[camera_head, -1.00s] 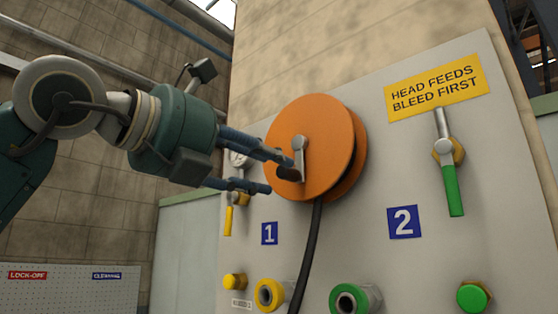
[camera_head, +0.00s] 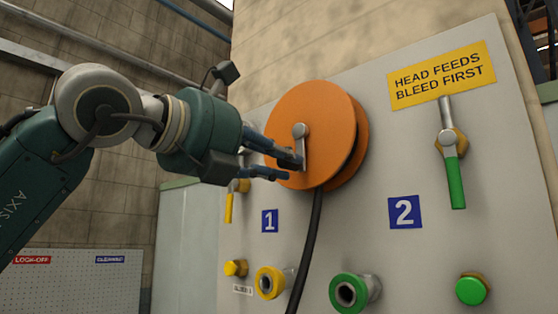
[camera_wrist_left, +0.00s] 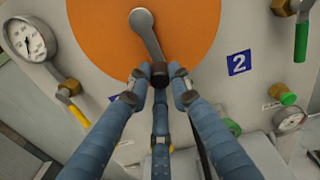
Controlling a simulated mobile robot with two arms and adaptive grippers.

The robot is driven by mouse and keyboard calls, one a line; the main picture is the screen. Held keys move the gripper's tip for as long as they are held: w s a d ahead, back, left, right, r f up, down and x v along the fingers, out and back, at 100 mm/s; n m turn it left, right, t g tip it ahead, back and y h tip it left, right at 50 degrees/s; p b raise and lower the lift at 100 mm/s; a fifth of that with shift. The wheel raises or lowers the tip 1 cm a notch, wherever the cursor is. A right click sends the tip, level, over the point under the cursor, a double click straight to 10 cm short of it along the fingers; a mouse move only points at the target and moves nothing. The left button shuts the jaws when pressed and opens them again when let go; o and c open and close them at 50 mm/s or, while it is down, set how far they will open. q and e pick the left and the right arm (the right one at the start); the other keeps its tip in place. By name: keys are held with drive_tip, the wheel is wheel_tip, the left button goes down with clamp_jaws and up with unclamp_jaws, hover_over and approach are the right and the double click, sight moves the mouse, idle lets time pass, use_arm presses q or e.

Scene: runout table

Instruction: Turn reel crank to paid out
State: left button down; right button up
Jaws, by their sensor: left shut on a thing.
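The orange reel (camera_head: 312,115) is mounted on the grey panel, with a black hose hanging from it. Its grey crank arm (camera_head: 300,140) points down from the hub. In the left wrist view the crank arm (camera_wrist_left: 147,35) runs down from the hub to a dark knob (camera_wrist_left: 159,74). My left gripper (camera_head: 292,168) is at the lower end of the crank, in front of the reel face. In the left wrist view its blue fingers (camera_wrist_left: 158,82) are closed around the knob. The knob is mostly hidden by the fingers in the head view. My right gripper is not in view.
A green-handled valve (camera_head: 453,165) is at the right under a yellow sign (camera_head: 442,74). Yellow (camera_head: 270,282) and green (camera_head: 350,293) couplings stick out below the reel, with the hose (camera_head: 309,250) hanging between them. A gauge (camera_wrist_left: 28,38) and yellow-handled valve (camera_wrist_left: 72,100) are left of the reel.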

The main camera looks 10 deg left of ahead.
sight(300, 148)
use_arm(q)
drive_tip(key=shift+s+d+f+n+b, duration=0.25)
drive_tip(key=shift+d+n+b, duration=0.15)
drive_tip(key=shift+n+b, duration=0.5)
drive_tip(key=shift+s+d+r+n+b, duration=0.3)
drive_tip(key=shift+d+n+b, duration=0.1)
drive_tip(key=shift+n+b, duration=0.35)
drive_tip(key=shift+s+d+r+n+b, duration=0.3)
drive_tip(key=shift+n+b, duration=0.2)
drive_tip(key=shift+n, duration=0.4)
drive_tip(key=shift+s+d+r+n+b, duration=0.2)
drive_tip(key=shift+d+n+b, duration=0.25)
drive_tip(key=shift+n+b, duration=0.3)
drive_tip(key=c, duration=1.6)
unclamp_jaws()
drive_tip(key=shift+s, duration=0.1)
drive_tip(key=shift+s+d+r, duration=0.1)
drive_tip(key=shift+d, duration=0.05)
